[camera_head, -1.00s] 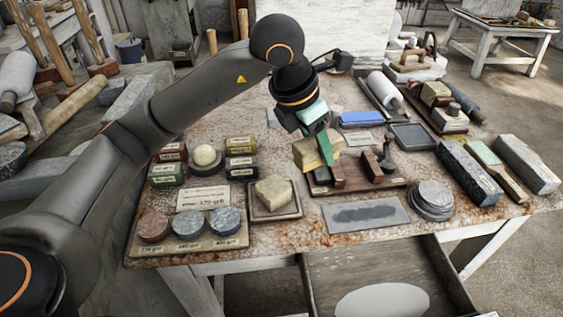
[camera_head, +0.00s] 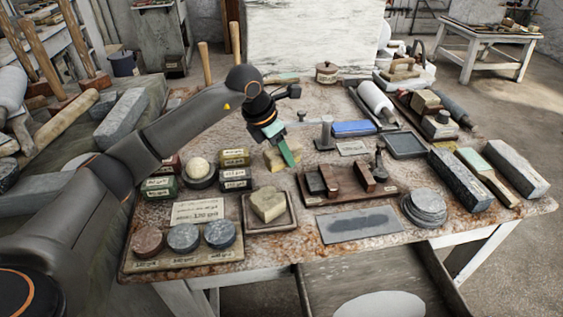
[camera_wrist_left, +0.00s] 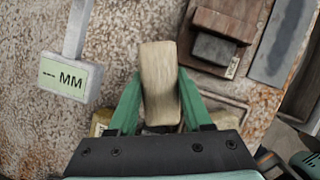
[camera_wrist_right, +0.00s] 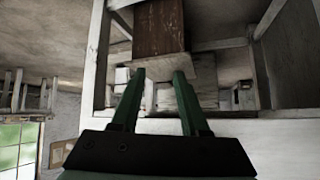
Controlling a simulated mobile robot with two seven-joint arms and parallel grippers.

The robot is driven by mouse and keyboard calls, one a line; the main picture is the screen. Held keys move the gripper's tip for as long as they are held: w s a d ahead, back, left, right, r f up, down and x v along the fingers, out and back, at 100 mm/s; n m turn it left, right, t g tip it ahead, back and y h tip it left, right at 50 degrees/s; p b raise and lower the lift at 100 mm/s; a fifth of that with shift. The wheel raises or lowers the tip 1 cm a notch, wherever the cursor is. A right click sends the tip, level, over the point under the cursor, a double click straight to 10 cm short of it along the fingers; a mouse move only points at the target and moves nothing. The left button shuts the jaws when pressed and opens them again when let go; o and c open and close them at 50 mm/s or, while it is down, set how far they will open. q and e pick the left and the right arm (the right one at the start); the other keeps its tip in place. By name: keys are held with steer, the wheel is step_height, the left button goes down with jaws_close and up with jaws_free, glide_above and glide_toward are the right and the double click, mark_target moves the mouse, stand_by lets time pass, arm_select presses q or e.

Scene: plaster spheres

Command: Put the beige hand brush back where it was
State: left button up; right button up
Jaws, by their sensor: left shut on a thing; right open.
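The beige hand brush (camera_head: 272,160) is between the fingers of my left gripper (camera_head: 285,152), over or on the left-middle part of the worktable. The gripper's green finger hides part of it. The left wrist view shows the brush (camera_wrist_left: 160,85) as a long beige block, with a green finger on each side. I cannot tell whether its underside touches the table. My right gripper (camera_wrist_right: 159,73) is open, with a clear gap between its fingertips. It shows only in the right wrist view, with a brown wooden panel (camera_wrist_right: 158,28) behind it.
A wooden rack (camera_head: 385,193) with brown blocks stands right of the brush. A digital gauge (camera_wrist_left: 70,75) lies left of it in the left wrist view. A stone in a tray (camera_head: 284,224) is in front. Small tins (camera_head: 235,157) stand left. An open drawer (camera_head: 420,285) juts out below.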

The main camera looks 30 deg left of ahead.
mark_target(282, 162)
arm_select(q)
steer(key=shift+w+a+f, duration=0.1)
steer(key=shift+f, duration=0.85)
steer(key=shift+w+a+f, duration=0.1)
steer(key=shift+f, duration=0.85)
steer(key=shift+f, duration=0.1)
steer(key=o, duration=1.2)
steer(key=shift+r, duration=0.25)
steer(key=v, duration=1.2)
steer(key=shift+f, duration=0.15)
